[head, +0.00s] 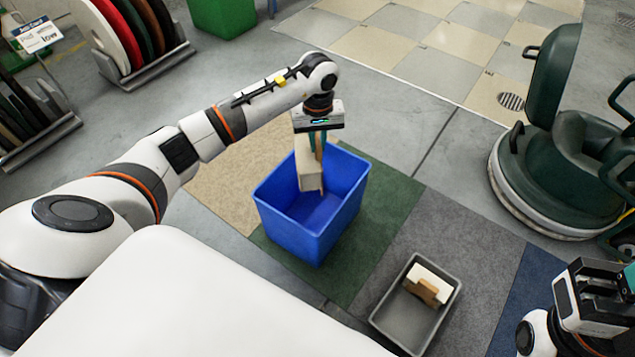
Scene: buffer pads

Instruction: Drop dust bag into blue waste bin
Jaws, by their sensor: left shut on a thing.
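The blue waste bin (290,231) stands on the floor tiles in the middle of the head view, with its top open. My left gripper (317,148) is above the bin's back part, pointing down. It is shut on the dust bag (309,168), a beige, boxy bag that hangs upright with its lower part within the bin's opening. I cannot tell whether the bag touches the bin wall.
A grey tray (399,325) with a white and brown item (428,286) sits right of the bin. A dark green floor machine (568,160) stands at the right. Racks with round pads (137,40) are at upper left. A green container (222,15) is at the top.

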